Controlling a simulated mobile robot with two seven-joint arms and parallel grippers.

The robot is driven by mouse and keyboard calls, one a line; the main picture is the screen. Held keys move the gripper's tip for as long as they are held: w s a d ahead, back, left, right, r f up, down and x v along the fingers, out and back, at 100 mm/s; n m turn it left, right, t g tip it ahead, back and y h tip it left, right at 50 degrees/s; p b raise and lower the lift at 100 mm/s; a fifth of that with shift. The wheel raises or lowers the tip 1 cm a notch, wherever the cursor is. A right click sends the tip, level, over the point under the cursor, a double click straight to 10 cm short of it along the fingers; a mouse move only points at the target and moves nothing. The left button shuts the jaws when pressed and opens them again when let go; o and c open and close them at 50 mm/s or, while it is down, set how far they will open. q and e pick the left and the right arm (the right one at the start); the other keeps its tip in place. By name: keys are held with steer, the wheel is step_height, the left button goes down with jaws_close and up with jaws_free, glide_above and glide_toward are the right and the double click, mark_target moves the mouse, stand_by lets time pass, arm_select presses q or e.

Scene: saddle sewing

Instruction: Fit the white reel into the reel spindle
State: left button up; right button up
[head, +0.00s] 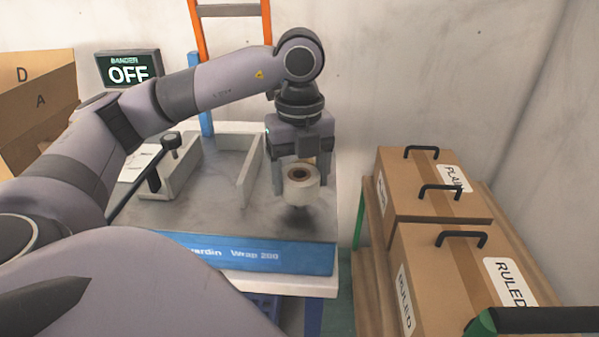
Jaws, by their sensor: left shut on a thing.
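The white reel (301,192) has a brown core and is held by my left gripper (300,172), which points down and is shut on it. The reel is near the right end of a grey machine top (228,204), with a dark shadow below it. It looks raised a little, but I cannot tell the exact gap. A grey block with a dark knob and rod (172,142) stands to the left on the same top. I cannot tell for sure which part is the reel spindle. My right gripper is not in view.
A raised grey guide (243,178) stands between the block and the reel. A sign reading OFF (128,71) and an orange ladder (267,22) are behind. Handled cardboard boxes (425,205) stand on a wooden-topped cart at the right. Another box (38,108) is at the left.

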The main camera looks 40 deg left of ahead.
arm_select(q)
steer(key=shift+f+b, duration=1.15)
steer(key=shift+f, duration=0.45)
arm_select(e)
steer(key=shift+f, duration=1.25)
arm_select(q)
steer(key=o, duration=1.1)
steer(key=shift+o, duration=0.2)
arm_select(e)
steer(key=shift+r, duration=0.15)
arm_select(q)
step_height(320, 180, up, 6)
steer(key=shift+r+p, duration=0.1)
steer(key=shift+p, duration=0.55)
steer(key=shift+r, duration=0.55)
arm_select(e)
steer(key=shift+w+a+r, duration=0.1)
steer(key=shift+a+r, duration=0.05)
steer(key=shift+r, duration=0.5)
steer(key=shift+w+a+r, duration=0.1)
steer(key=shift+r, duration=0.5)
